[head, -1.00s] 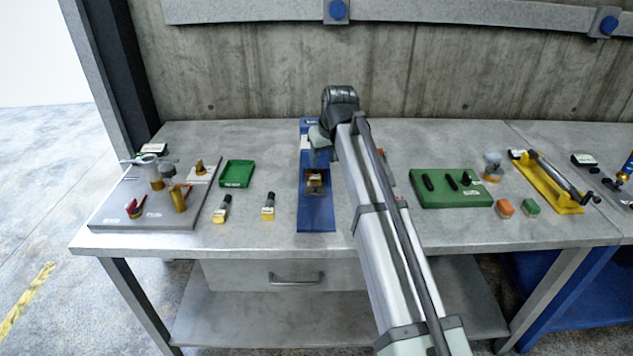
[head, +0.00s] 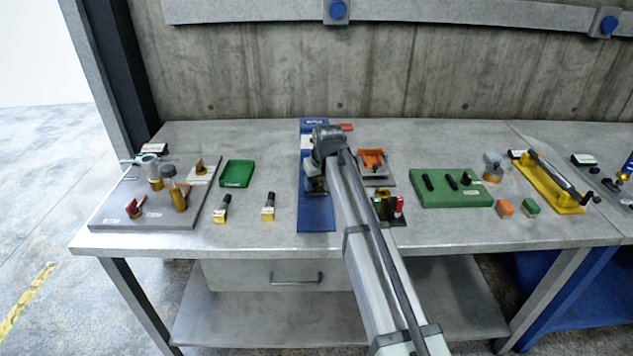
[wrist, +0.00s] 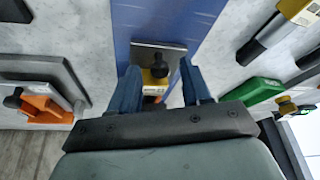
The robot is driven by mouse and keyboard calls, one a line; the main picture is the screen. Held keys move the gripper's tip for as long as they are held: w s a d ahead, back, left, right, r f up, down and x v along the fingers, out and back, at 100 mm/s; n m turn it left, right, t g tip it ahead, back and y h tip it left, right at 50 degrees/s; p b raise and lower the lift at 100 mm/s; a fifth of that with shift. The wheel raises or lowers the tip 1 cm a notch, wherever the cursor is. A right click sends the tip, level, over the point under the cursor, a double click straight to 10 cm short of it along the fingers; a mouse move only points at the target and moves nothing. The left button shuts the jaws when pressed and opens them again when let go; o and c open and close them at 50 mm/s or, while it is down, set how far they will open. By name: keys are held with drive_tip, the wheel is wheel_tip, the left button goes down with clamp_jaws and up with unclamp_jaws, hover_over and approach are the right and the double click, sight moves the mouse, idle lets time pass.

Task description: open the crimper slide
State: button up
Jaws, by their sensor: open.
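The crimper is a long blue base (head: 316,216) on the bench, left of centre in the head view. The blue base (wrist: 168,20) also runs up the middle of the wrist view. On it sits a metal plate (wrist: 160,55) with a yellow block and a black knob (wrist: 158,69), seemingly the slide. My gripper (wrist: 160,78) is open, with one blue finger on each side of the yellow block and knob. Whether the fingers touch it I cannot tell. In the head view my gripper (head: 313,183) is over the base, and my arm hides part of it.
An orange fixture (head: 373,160) and a dark holder with small coloured pieces (head: 399,207) stand close right of the base. A green block (head: 450,195) lies farther right.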

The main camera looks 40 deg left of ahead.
drive_tip(key=shift+c, duration=0.2)
clamp_jaws()
idle(0.3)
